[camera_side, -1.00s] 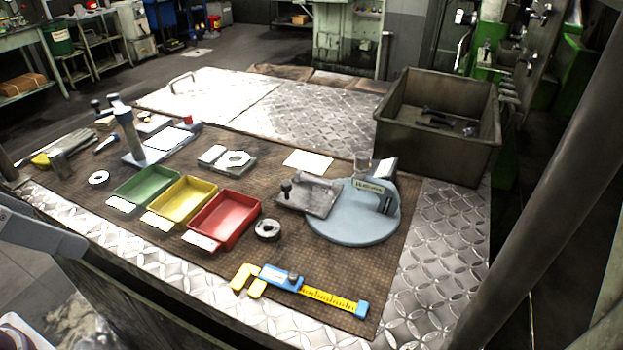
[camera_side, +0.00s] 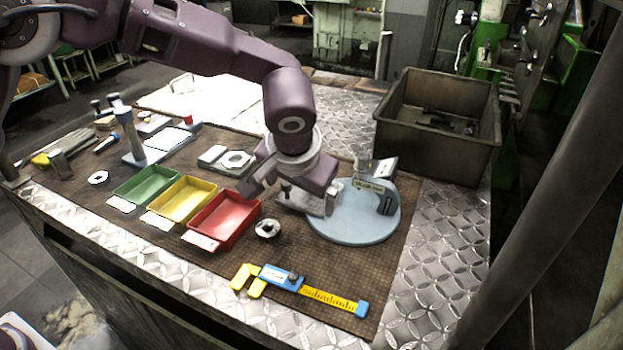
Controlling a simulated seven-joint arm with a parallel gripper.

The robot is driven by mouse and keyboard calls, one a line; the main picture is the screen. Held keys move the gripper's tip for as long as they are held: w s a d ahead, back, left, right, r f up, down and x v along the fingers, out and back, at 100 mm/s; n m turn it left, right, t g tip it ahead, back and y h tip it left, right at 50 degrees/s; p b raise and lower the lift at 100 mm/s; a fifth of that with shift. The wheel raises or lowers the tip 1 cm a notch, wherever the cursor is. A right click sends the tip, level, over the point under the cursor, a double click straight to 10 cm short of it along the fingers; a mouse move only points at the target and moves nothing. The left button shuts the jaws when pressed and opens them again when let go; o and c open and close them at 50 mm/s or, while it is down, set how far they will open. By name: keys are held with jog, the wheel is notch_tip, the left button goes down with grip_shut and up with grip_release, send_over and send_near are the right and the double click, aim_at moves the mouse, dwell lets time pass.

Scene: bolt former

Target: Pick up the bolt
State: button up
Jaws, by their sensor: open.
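Several dark, bolt-like pieces (camera_side: 447,122) lie in the bottom of the grey metal bin (camera_side: 445,160) at the right; they are too small and dark to tell apart. No single bolt shows clearly elsewhere on the bench. My gripper (camera_side: 272,190) is open and hangs over the middle of the bench, above and behind the red tray and beside the round blue-grey gauge. It is well to the left of the bin. Its fingertips are partly unclear, and I see nothing held between them.
A green tray (camera_side: 120,202), a yellow tray (camera_side: 158,221) and a red tray (camera_side: 199,241) stand in a row. The blue-grey gauge (camera_side: 345,230) is right of my gripper. A ring (camera_side: 267,228) and a yellow-blue caliper (camera_side: 330,298) lie in front. The plate right of the mat is clear.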

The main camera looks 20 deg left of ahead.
jog(key=w, duration=0.2)
jog(key=w+a+r+h, duration=0.1)
jog(key=w, duration=0.1)
jog(key=w+h, duration=0.1)
jog(key=w, duration=0.1)
jog(key=shift+w+a+r+n+g, duration=0.2)
jog(key=shift+w+a+n+g, duration=0.1)
jog(key=shift+n, duration=0.1)
jog(key=shift+w+f, duration=0.2)
jog(key=shift+f, duration=0.05)
jog(key=x, duration=0.4)
jog(key=shift+d+f, duration=0.1)
jog(key=c, duration=1.7)
notch_tip(320, 180, up, 10)
jog(key=shift+s+f, duration=0.1)
jog(key=shift+f, duration=4.05)
